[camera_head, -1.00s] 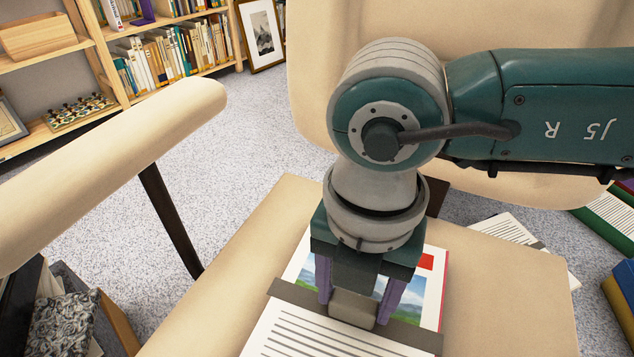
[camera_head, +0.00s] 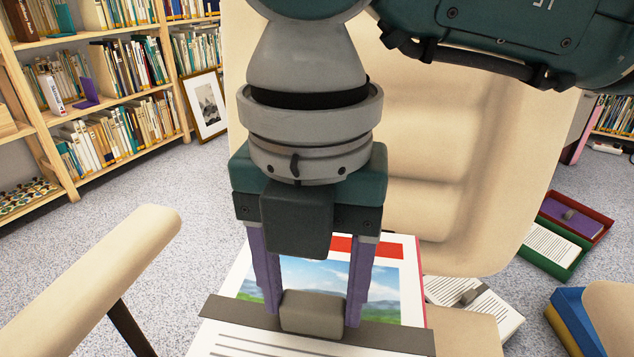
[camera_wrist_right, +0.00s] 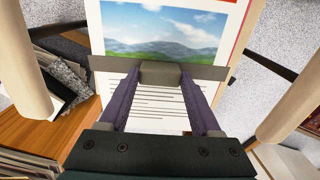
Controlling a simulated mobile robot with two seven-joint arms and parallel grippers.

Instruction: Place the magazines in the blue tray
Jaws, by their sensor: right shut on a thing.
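My right gripper (camera_head: 312,305) is shut on a grey block on a dark band across a magazine (camera_head: 385,295). The magazine has a landscape picture, a red strip and lined text. It seems raised above the cream chair seat (camera_head: 470,335), though the gap is hard to judge. In the right wrist view the gripper (camera_wrist_right: 161,75) holds the same magazine (camera_wrist_right: 160,30). A blue tray (camera_head: 580,318) shows partly at the lower right, cut off by an armrest. Another white magazine (camera_head: 495,306) with a grey band lies beyond the seat. My left gripper is not in view.
A chair armrest (camera_head: 100,280) stands at left, and the cream backrest (camera_head: 480,180) rises behind my gripper. A green tray (camera_head: 540,245) and a red tray (camera_head: 585,215) sit on the carpet at right. Bookshelves (camera_head: 110,90) and a framed print (camera_head: 205,103) are at the back.

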